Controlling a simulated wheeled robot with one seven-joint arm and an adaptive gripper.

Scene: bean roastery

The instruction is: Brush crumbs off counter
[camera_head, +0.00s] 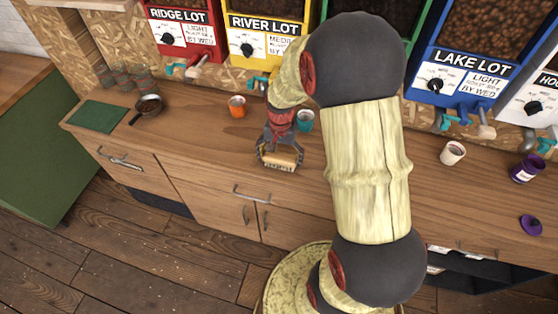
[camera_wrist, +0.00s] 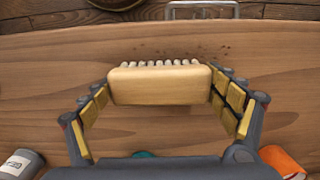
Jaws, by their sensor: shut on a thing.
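My gripper (camera_head: 278,151) is shut on a wooden brush (camera_head: 279,163) with pale bristles, low over the counter near its front edge. In the wrist view the brush (camera_wrist: 160,84) sits between the two fingers of my gripper (camera_wrist: 160,95), its bristles facing the counter's front edge. Small dark crumbs (camera_wrist: 211,49) lie on the wooden counter (camera_wrist: 40,85) just beyond the bristles, toward the right. I cannot tell whether the bristles touch the counter.
An orange cup (camera_head: 237,106) and a teal cup (camera_head: 305,121) stand behind my gripper. A pan (camera_head: 148,106) and a green mat (camera_head: 98,116) are at the left. A white cup (camera_head: 452,152), a purple jar (camera_head: 526,169) and a purple lid (camera_head: 530,225) are at the right. Bean dispensers line the back.

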